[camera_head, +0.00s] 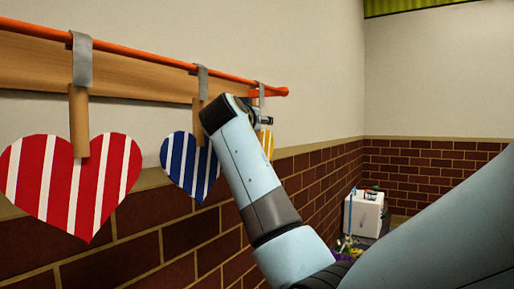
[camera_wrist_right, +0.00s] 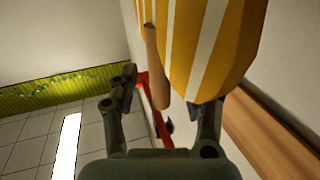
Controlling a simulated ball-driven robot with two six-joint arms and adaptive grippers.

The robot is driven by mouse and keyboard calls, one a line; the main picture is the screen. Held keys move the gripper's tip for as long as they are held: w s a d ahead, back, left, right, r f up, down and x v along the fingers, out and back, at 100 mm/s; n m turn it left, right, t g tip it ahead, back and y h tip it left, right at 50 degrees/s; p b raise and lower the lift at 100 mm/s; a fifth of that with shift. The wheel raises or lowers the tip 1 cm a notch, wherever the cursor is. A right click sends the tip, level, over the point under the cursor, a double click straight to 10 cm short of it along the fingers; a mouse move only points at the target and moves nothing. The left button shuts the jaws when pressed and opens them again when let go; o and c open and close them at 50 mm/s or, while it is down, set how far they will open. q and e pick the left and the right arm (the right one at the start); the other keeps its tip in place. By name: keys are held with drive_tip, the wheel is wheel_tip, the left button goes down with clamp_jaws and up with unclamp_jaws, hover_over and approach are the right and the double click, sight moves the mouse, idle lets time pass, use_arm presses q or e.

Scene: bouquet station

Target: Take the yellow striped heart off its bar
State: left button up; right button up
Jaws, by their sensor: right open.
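The yellow striped heart (camera_wrist_right: 205,45) fills the upper right of the right wrist view, with its wooden stick (camera_wrist_right: 155,65) beside it. In the head view only a sliver of the heart (camera_head: 266,142) shows behind my right arm. The orange bar (camera_head: 140,56) runs along the wall, and the heart's grey hook (camera_head: 262,93) is over it near its end. My right gripper (camera_wrist_right: 165,90) is open, its fingers apart on either side of the stick and the heart's lower part in the picture. I cannot tell whether a finger touches the heart. My left gripper is not in view.
A red striped heart (camera_head: 70,185) and a blue striped heart (camera_head: 184,168) hang from the same bar to the left. A wooden board (camera_head: 130,80) and a brick wall lie close behind. A white box (camera_head: 364,213) stands far back on the right.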

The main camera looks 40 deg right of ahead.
clamp_jaws()
drive_tip(key=shift+r, duration=0.25)
idle(0.4)
